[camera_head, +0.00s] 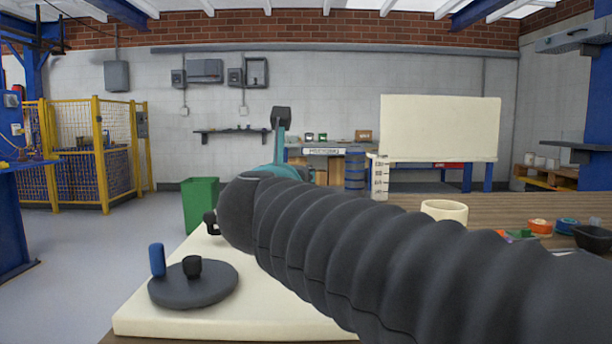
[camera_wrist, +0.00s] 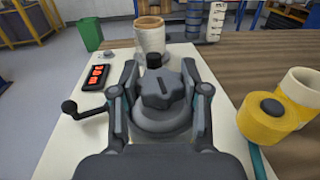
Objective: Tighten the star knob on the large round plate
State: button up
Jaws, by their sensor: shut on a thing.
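In the wrist view, the dark grey star knob (camera_wrist: 158,88) has a dark line on its top. It sits on a round grey plate (camera_wrist: 152,126). My gripper (camera_wrist: 159,78) has one finger on each side of the knob and is shut on it. The contact points are partly hidden by the fingers. In the head view, my ribbed arm covers the gripper and the knob. A round dark grey plate (camera_head: 212,288) with a blue upright handle (camera_head: 157,260) and a black knob (camera_head: 192,266) shows at the left there.
A cream panel (camera_wrist: 52,142) lies under the parts. A black crank handle (camera_wrist: 82,111) and a red-lit switch box (camera_wrist: 97,77) are left of my gripper.

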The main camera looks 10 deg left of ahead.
jog(key=shift+r+m+h, duration=0.15)
jog(key=shift+m+h, duration=0.25)
jog(key=shift+h, duration=0.2)
jog(key=o, duration=1.2)
jog(key=shift+c, duration=0.2)
jog(key=shift+s, duration=0.1)
jog(key=s, duration=1.2)
jog(key=shift+d, duration=0.35)
jog(key=shift+w, duration=0.1)
